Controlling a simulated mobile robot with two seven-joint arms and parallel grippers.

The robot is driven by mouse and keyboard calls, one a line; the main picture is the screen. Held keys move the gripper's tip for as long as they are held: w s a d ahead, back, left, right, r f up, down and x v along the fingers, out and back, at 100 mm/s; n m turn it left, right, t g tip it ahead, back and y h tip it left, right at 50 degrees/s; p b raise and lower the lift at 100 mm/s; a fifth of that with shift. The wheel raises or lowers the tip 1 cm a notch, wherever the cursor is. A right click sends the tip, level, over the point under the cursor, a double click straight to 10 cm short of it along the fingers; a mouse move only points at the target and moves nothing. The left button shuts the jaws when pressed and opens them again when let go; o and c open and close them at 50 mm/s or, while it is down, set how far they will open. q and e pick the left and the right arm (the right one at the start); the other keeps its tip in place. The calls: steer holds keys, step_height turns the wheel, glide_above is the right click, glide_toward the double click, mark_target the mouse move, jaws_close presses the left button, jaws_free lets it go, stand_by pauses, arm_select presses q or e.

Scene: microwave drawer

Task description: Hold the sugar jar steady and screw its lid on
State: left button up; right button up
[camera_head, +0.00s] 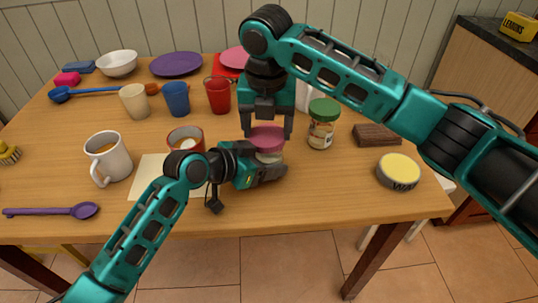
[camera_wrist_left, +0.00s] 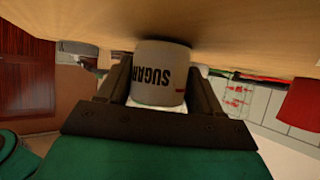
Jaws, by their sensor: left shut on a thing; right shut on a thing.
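The sugar jar (camera_wrist_left: 150,76) stands on the table with its SUGAR label showing upside down in the left wrist view. In the head view only a pale strip of the jar (camera_head: 270,156) shows below the pink lid. My left gripper (camera_head: 277,172) is shut on the jar's body from the left; its fingers (camera_wrist_left: 160,92) lie on both sides of it. The pink lid (camera_head: 266,137) sits on top of the jar and looks level. My right gripper (camera_head: 268,128) comes from above and is shut on the lid. The thread is hidden.
A green-lidded jar (camera_head: 321,126) stands close on the right, with a brown block (camera_head: 376,135) and a yellow-topped tin (camera_head: 399,173) beyond. A red-and-white cup (camera_head: 186,138) and white mug (camera_head: 108,160) stand left. The table's front edge is near.

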steer(key=m, duration=0.4)
steer(key=shift+d+f+h, duration=0.3)
steer(key=shift+d+f, duration=0.05)
steer(key=m, duration=0.4)
steer(key=shift+m+g, duration=0.3)
steer(key=shift+m, duration=0.1)
steer(key=o, duration=1.1)
steer(key=shift+r, duration=0.1)
steer(key=shift+c, duration=0.2)
steer(key=shift+w+a+r, duration=0.1)
steer(key=shift+a+r, duration=0.1)
steer(key=shift+r, duration=2.45)
